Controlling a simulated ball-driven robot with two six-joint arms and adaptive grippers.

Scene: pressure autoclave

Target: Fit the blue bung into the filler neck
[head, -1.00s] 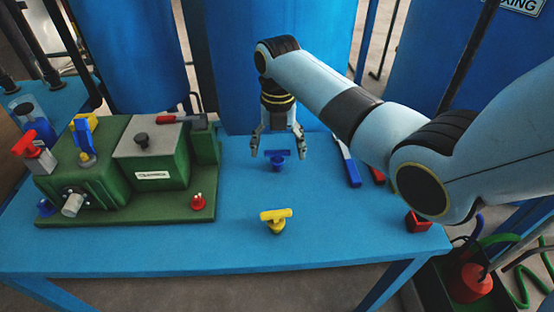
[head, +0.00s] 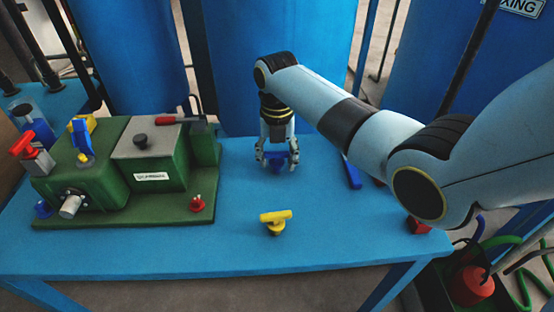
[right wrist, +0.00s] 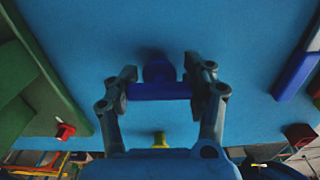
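The blue bung (head: 277,166) stands on the blue table behind the yellow bung. It has a bar-shaped handle; in the right wrist view the bung (right wrist: 158,90) lies between the fingers. My right gripper (head: 277,160) reaches down over it, its pads against the two ends of the handle with no clear gap; the gripper also shows in the right wrist view (right wrist: 157,92). A short grey metal tube (head: 71,206) sticks out of the front of the green autoclave (head: 110,170); I cannot tell for sure that it is the filler neck. My left gripper is not in view.
A yellow bung (head: 275,222) stands near the table's front. A small red knob (head: 197,203) sits on the autoclave's base. A blue-handled item (head: 351,172) and a red block (head: 417,225) lie to the right. Large blue drums (head: 280,60) stand behind. The table between autoclave and yellow bung is clear.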

